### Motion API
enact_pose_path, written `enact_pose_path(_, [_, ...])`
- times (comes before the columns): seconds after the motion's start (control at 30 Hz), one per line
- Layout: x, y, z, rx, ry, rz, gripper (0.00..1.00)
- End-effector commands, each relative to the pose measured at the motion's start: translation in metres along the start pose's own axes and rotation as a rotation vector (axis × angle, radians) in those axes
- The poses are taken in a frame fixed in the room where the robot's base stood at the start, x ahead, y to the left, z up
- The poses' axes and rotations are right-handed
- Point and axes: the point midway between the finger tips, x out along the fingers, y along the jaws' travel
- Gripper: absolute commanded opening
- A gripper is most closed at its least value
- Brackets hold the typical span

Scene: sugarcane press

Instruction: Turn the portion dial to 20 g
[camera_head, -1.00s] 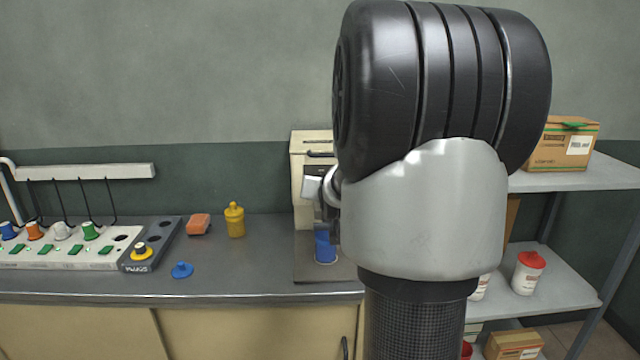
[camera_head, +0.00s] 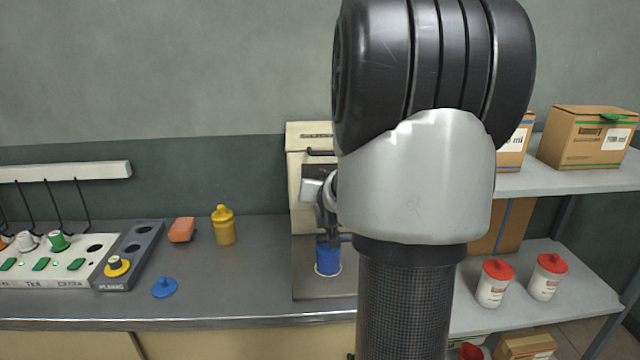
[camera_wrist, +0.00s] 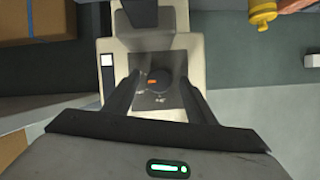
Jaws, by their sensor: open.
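The cream press (camera_head: 306,140) stands on the counter, largely hidden behind my arm in the head view. In the wrist view the press (camera_wrist: 186,47) is seen from close up. Its dark round portion dial (camera_wrist: 160,90) has a small orange mark, and the labels around it are too small to read. My gripper (camera_wrist: 158,80) is open, with one finger on each side of the dial; I cannot tell whether they touch it. In the head view my gripper (camera_head: 330,228) is partly hidden at the press front, above a blue cup (camera_head: 328,260). The dial is hidden there.
A yellow bottle (camera_head: 223,226), an orange sponge (camera_head: 182,230) and a blue lid (camera_head: 164,288) lie left on the counter (camera_head: 235,285). A grey plug panel (camera_head: 137,250) is further left. A shelf (camera_head: 590,178) with boxes and red-lidded tubs stands right.

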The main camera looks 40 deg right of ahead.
Motion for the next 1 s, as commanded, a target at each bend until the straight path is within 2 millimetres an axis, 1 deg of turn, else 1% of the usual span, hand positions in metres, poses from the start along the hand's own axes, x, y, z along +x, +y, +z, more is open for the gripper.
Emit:
enact_pose_path(0.43, [-0.0002, 0.0020, 0.0031, 0.000, -0.001, 0.001, 0.51])
enact_pose_path(0.67, [-0.0002, 0.0020, 0.0030, 0.000, -0.001, 0.001, 0.12])
enact_pose_path(0.7, [-0.0002, 0.0020, 0.0030, 0.000, -0.001, 0.001, 0.09])
enact_pose_path(1.0, [0.0007, 0.0012, 0.0051, -0.040, 0.002, 0.015, 0.10])
